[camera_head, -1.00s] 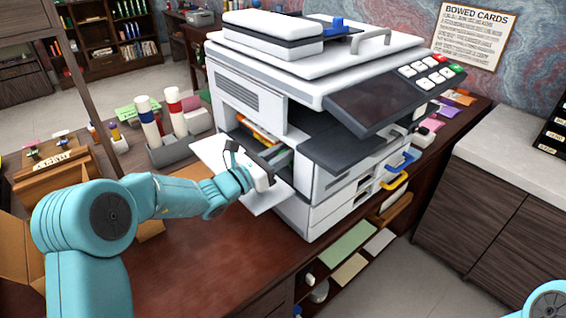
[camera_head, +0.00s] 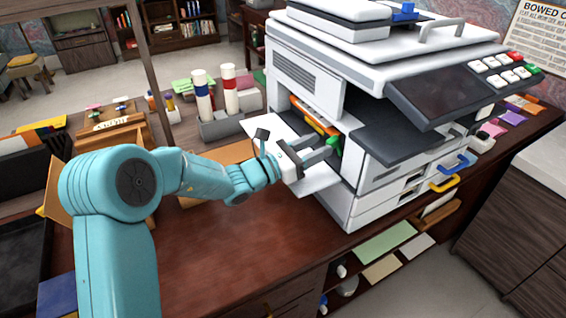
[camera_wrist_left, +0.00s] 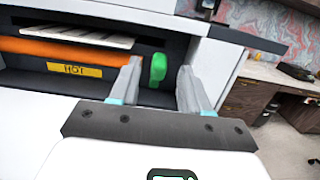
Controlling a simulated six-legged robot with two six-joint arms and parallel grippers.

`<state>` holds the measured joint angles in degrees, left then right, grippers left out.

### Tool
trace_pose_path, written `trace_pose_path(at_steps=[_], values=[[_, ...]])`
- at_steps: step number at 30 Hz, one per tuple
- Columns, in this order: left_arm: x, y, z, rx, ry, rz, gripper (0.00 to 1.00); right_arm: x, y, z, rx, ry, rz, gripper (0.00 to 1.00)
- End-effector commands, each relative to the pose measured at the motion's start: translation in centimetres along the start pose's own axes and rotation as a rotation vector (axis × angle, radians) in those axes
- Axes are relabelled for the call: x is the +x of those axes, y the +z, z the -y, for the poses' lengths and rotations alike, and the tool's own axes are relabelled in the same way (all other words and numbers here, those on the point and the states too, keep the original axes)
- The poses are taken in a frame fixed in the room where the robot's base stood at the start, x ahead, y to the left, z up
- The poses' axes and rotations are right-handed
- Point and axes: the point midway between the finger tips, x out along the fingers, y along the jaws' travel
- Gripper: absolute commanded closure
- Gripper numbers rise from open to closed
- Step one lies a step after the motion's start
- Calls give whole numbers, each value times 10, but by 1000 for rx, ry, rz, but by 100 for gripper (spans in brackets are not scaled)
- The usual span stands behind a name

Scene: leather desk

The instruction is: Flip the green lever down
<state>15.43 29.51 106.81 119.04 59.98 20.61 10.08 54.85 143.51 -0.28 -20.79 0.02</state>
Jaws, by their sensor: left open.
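The green lever (camera_wrist_left: 158,68) shows in the left wrist view inside the printer's open side bay, just right of an orange roller (camera_wrist_left: 60,48) with a yellow HOT label. It stands roughly upright, just beyond and between my left gripper's fingertips. In the head view the green lever (camera_head: 335,143) is partly visible at the bay opening. My left gripper (camera_head: 328,147) reaches over the lowered white side door; it also shows in the left wrist view (camera_wrist_left: 160,75), open, with nothing between its fingers. I cannot tell whether it touches the lever. My right gripper is not in view.
The white printer (camera_head: 310,75) stands on the wooden desk (camera_head: 240,245), its side door (camera_head: 318,180) folded down beneath my left gripper. A grey holder (camera_head: 222,125) with upright bottles stands behind my left arm. Bare desk lies in front of the printer.

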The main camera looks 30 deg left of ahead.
Motion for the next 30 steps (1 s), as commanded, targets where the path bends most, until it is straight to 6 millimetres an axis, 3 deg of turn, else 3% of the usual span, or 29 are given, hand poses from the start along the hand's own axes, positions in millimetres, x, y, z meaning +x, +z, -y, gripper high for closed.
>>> trace_pose_path(at_steps=[6, 13, 18, 27, 30], values=[[-61, -2, -1, 1, 5, 0, 53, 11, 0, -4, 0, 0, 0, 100], [-104, -1, -1, 1, 3, 0, 53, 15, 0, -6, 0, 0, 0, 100], [-116, 0, 0, 1, 1, 1, 53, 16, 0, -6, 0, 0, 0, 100], [-117, 1, 0, 0, -1, 1, 53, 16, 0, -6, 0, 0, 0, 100], [-110, 18, 6, -8, -34, -51, 53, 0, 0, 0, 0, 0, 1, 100]])
